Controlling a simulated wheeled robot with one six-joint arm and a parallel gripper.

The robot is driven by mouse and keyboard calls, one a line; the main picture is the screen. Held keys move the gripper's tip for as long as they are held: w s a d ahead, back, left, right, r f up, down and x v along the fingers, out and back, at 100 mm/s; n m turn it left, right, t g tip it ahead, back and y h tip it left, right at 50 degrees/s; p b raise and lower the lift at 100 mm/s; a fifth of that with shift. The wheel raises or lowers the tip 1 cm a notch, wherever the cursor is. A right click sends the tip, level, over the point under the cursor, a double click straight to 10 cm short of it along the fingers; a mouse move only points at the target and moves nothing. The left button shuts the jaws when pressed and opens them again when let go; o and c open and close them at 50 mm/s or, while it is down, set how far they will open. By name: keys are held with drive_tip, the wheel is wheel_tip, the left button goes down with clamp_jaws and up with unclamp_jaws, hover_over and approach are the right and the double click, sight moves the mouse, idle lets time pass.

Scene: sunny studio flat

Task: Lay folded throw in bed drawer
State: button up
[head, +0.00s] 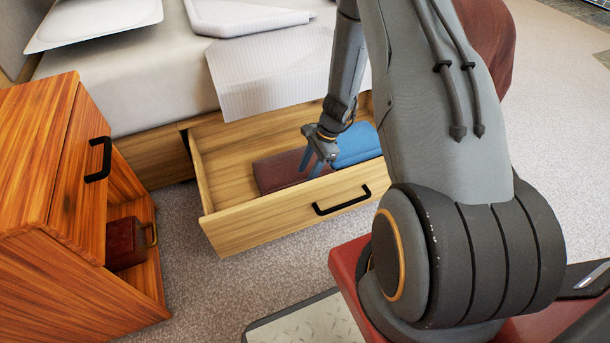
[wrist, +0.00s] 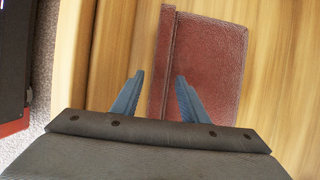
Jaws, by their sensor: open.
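The wooden bed drawer (head: 255,222) is pulled open under the bed. In it lie a dark red, flat folded-looking item (head: 278,172) and a blue folded cloth (head: 357,146), side by side. Which of them is the throw I cannot tell. My gripper (head: 317,168) is open, pointing down into the drawer between the two, partly hiding the red item. In the wrist view my gripper (wrist: 159,76) has one blue finger over the red item (wrist: 215,70) and the other over bare wood, with the item's ridged edge between them. Contact cannot be told.
The bed (head: 150,85) with white bedding (head: 260,80) stands behind the drawer. A wooden nightstand (head: 40,170) is at left, holding a dark red box (head: 124,243) with a brass-coloured handle. Carpet (head: 215,285) is clear before the drawer. The drawer's left part is empty.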

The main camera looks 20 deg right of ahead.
drive_tip(key=p+v, duration=0.3)
drive_tip(key=v, duration=0.6)
drive_tip(key=s+a+r+n+h, duration=0.1)
drive_tip(key=s+a+r+n, duration=0.1)
drive_tip(key=a+r+n, duration=0.35)
drive_tip(key=s+a+r+n+g, duration=0.1)
drive_tip(key=s+a+r+n, duration=0.1)
drive_tip(key=a+r, duration=0.6)
drive_tip(key=s+a+r+n+h, duration=0.1)
drive_tip(key=s+a+r+n, duration=0.3)
drive_tip(key=a, duration=0.5)
drive_tip(key=s+a+r+n, duration=0.4)
drive_tip(key=s+r+n, duration=0.2)
drive_tip(key=s, duration=0.4)
drive_tip(key=s+a+r+n+t+h, duration=0.1)
drive_tip(key=s+a+r+n, duration=0.4)
drive_tip(key=s, duration=0.5)
drive_tip(key=shift+s+r+n, duration=0.15)
drive_tip(key=shift+r+n, duration=0.85)
drive_tip(key=shift+n, duration=0.05)
drive_tip(key=shift+a, duration=0.2)
